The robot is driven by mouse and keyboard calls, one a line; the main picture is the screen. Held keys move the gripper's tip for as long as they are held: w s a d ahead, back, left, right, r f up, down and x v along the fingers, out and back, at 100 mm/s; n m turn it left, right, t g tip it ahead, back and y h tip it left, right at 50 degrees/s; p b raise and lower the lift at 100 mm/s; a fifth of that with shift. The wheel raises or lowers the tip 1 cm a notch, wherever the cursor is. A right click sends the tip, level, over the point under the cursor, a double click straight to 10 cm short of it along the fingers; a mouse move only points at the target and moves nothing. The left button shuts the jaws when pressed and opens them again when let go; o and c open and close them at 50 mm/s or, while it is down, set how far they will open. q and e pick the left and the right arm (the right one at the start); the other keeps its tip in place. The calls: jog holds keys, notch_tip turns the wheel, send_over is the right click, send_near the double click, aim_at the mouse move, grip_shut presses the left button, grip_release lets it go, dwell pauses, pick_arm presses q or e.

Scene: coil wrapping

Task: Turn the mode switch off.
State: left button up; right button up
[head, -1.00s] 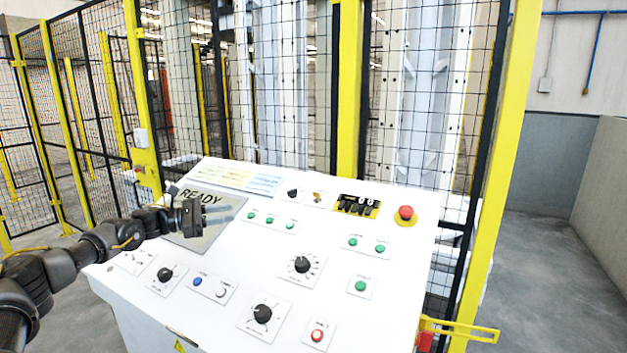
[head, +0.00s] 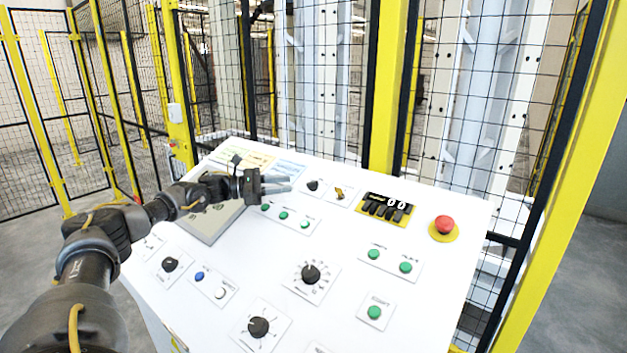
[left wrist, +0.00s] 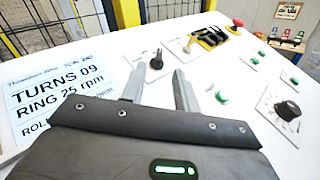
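A small black knob (head: 313,186) sits on the upper part of the white panel, and in the left wrist view the knob (left wrist: 157,60) stands ahead of and between my fingers. It appears to be the mode switch, but its label is too small to read. My left gripper (head: 288,184) is just left of this knob in the head view. In the left wrist view its two fingers (left wrist: 158,76) are apart with nothing between them; they appear short of the knob. My right gripper is out of view.
Green buttons (head: 284,215) and larger dials (head: 310,274) sit lower on the panel. A yellow-framed mesh fence (head: 392,90) stands behind.

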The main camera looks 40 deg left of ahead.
aim_at(312, 182)
pick_arm(q)
jog(key=p+x, duration=0.3)
jog(key=x, duration=0.5)
jog(key=shift+r+p, duration=0.15)
jog(key=shift+p, duration=0.15)
jog(key=shift+w+d, duration=0.45)
jog(key=shift+w, duration=0.05)
jog(key=shift+f, duration=0.2)
grip_shut()
